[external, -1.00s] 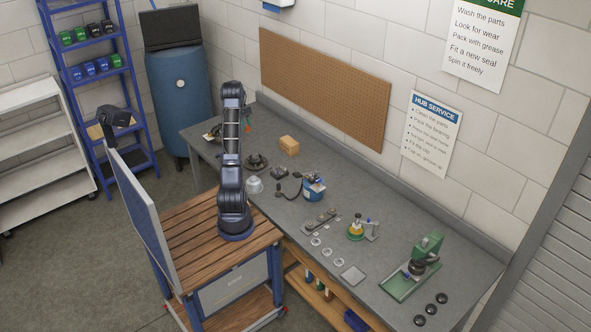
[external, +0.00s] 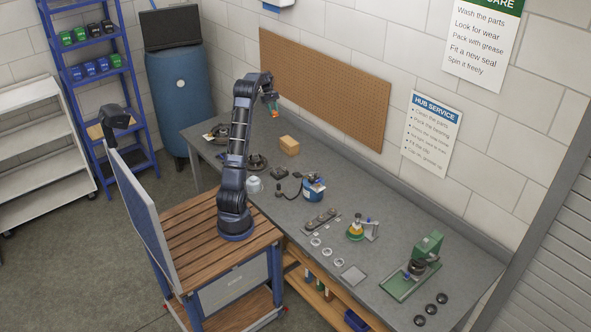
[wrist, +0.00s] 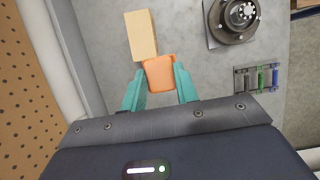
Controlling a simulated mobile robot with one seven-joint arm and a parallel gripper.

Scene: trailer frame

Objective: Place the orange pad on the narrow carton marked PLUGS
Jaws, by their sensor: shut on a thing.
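My gripper (wrist: 161,88) has teal fingers shut on the orange pad (wrist: 158,72), which sits between the tips in the wrist view. In the external view the gripper (external: 272,101) is raised over the far part of the bench, near the pegboard, with the pad (external: 275,113) below it. A narrow tan carton (external: 289,145) stands on the bench below and to the right of the gripper. In the wrist view the carton (wrist: 141,34) appears just beyond the pad, whose edge overlaps its near end. No lettering on the carton is readable.
A dark hub (wrist: 238,14) and a small rack of coloured pieces (wrist: 258,79) lie right of the carton in the wrist view. The pegboard (external: 325,90) rises behind the bench.

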